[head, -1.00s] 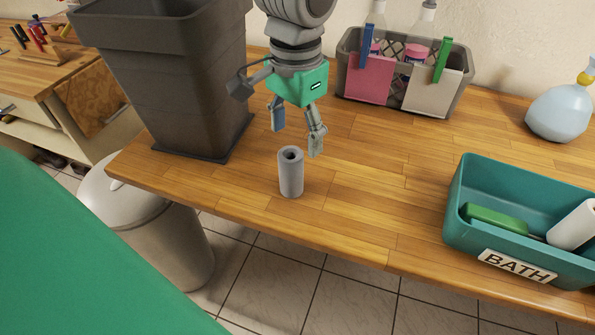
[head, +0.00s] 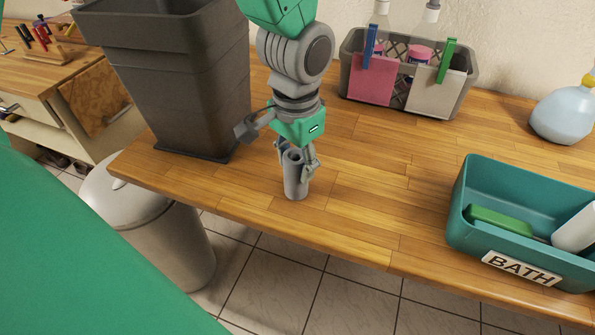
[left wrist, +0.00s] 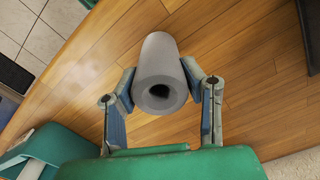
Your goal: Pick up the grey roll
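The grey roll (head: 295,181) stands upright on the wooden worktop, near its front edge. My left gripper (head: 297,167) is above and around it, pointing down, with one finger on each side. In the left wrist view the roll (left wrist: 159,74) lies between the two fingertips (left wrist: 160,80), with its hollow end facing the camera. Both finger pads appear to touch its sides, so the gripper looks shut on it. The roll's base appears to rest on the worktop. My right gripper does not show.
A tall dark bin (head: 190,85) stands just left of my left gripper. A grey caddy (head: 407,98) with bottles and clipped cloths is behind. A teal BATH bin (head: 476,236) is at the right, a blue bottle (head: 563,115) behind it. The worktop (head: 390,180) between is clear.

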